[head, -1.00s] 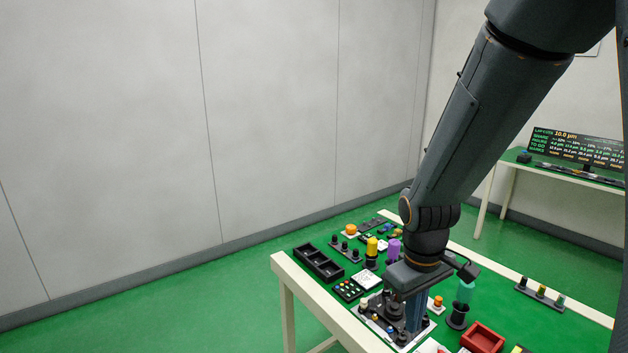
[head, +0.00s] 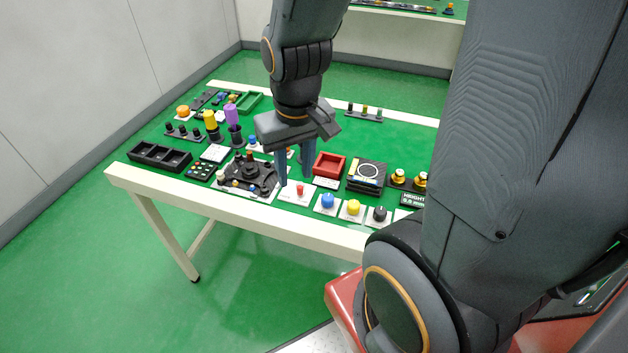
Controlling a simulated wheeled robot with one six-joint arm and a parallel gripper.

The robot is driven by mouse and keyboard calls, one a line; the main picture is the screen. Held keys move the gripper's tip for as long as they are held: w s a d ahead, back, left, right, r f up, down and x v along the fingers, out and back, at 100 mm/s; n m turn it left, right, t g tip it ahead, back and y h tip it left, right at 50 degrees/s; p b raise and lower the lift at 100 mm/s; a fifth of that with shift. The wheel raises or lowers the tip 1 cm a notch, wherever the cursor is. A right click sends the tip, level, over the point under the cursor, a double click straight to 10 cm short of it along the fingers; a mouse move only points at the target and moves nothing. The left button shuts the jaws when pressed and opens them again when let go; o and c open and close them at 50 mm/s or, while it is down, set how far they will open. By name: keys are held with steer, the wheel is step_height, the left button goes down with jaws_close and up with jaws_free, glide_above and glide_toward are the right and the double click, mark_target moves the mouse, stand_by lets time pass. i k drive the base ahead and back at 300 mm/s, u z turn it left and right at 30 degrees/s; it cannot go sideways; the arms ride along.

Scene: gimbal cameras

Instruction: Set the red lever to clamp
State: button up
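A small red lever (head: 299,190) stands on a white plate (head: 291,198) near the front edge of the green-topped table. Any marking for clamp is too small to read, and I cannot tell which way the lever is set. My gripper (head: 295,174) points down from the arm, its two blue-grey fingers apart with a gap between them. It appears just above and behind the lever in the picture. Nothing shows held between the fingers. I cannot tell the exact height or whether a finger touches the plate.
A black fixture (head: 248,172) stands close left of my gripper. A red tray (head: 329,159) is behind right. A blue button (head: 327,201), a yellow button (head: 352,207) and a black knob (head: 379,214) line the front edge. My arm hides the table's right part.

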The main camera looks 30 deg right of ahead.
mark_target(300, 186)
steer(key=z, duration=0.65)
steer(key=k, duration=0.9)
steer(key=u, duration=0.85)
